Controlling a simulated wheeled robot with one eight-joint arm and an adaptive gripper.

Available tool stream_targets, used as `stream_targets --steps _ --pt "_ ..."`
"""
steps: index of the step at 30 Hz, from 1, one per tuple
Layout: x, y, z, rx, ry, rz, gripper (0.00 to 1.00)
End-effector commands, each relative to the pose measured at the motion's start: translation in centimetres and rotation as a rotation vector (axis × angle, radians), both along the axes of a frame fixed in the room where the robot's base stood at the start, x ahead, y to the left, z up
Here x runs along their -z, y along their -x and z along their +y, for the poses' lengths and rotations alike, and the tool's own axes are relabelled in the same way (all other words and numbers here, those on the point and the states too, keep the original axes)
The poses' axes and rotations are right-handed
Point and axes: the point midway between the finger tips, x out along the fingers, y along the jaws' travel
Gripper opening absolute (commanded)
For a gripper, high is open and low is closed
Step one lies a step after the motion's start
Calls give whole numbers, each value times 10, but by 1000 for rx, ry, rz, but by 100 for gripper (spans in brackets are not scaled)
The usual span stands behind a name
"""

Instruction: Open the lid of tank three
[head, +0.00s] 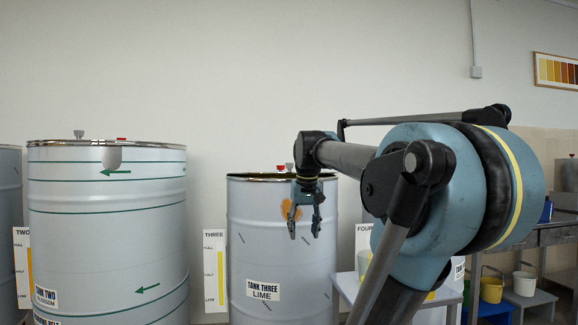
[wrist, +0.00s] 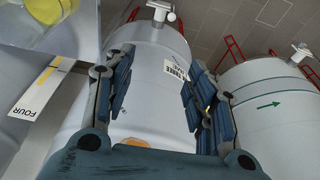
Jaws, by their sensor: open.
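Tank three (head: 250,245) is a pale grey drum in the middle of the head view, with a "TANK THREE LIME" label and an orange patch (head: 286,209). Its top (head: 250,177) shows nearly edge-on as a thin dark rim, so the lid's surface is hidden. A small red knob and a grey fitting stand at the top. My gripper (head: 304,234) is open and empty, pointing down in front of the tank's upper wall, below the rim. In the wrist view the open fingers (wrist: 160,72) frame the wall of tank three (wrist: 143,85); the lid is not seen there.
Tank two (head: 105,225), with green lines and arrows, stands to the left. Level boards stand beside the tanks, including THREE (head: 215,272). A low table (head: 345,285) is close on the right. A grey bench with buckets (head: 491,290) stands farther right.

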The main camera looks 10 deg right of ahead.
Motion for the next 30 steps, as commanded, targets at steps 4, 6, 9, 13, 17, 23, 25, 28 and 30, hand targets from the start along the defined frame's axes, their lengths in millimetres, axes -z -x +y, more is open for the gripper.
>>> stream_targets --steps 4,6,9,13,17,23,25,28,30 --pt "-70 -40 0 2 -1 -18 51" --pt "-100 -56 0 3 -1 -25 51" --pt "-141 -79 0 4 -2 -36 51" --pt "-191 -106 0 6 -2 -52 51" --pt "-236 -130 0 7 -3 -66 51" --pt "-296 -162 0 9 -4 -89 51" --pt "-313 -173 0 10 -4 -96 51" --pt "-336 -185 0 12 -5 -108 51" --pt "-348 -191 0 12 -5 -115 51"
